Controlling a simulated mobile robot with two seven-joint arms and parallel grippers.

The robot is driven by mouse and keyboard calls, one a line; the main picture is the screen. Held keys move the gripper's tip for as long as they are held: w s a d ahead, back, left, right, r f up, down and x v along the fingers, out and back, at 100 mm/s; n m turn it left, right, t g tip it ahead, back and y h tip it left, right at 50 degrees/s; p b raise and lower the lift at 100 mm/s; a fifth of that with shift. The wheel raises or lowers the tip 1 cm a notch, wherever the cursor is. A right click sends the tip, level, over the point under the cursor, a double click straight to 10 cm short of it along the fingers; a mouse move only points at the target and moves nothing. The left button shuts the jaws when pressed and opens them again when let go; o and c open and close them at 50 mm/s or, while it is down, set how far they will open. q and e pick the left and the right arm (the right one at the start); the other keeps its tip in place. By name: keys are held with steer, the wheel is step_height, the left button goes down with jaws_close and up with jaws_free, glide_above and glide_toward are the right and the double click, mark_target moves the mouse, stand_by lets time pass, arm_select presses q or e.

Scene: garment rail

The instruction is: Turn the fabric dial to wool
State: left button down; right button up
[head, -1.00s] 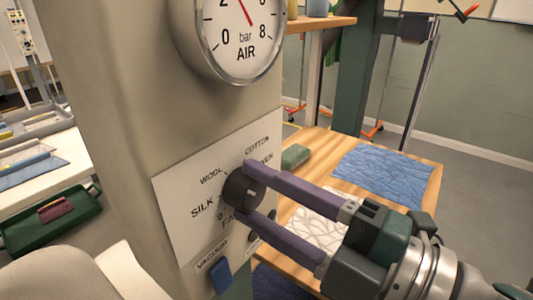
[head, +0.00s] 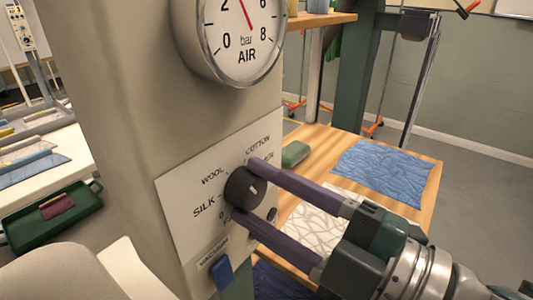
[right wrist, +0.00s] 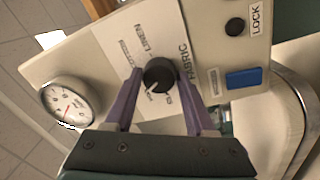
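The black fabric dial (head: 245,187) sits on a white label plate on the grey column, with WOOL, SILK, COTTON and other words around it. The fingers look spread, with slim gaps beside the dial. My left gripper is out of view.
The air gauge (head: 239,35) is above the plate. A blue switch (head: 221,274) marked VACUUM is below it. A wooden table (head: 400,225) with a blue cloth (head: 383,172) and a green block (head: 295,154) stands behind my right gripper. A green tray (head: 40,222) is at the left.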

steer(key=o, duration=0.4)
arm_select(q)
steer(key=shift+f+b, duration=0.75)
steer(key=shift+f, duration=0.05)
arm_select(e)
steer(key=v, duration=1)
steer(key=shift+w, duration=0.1)
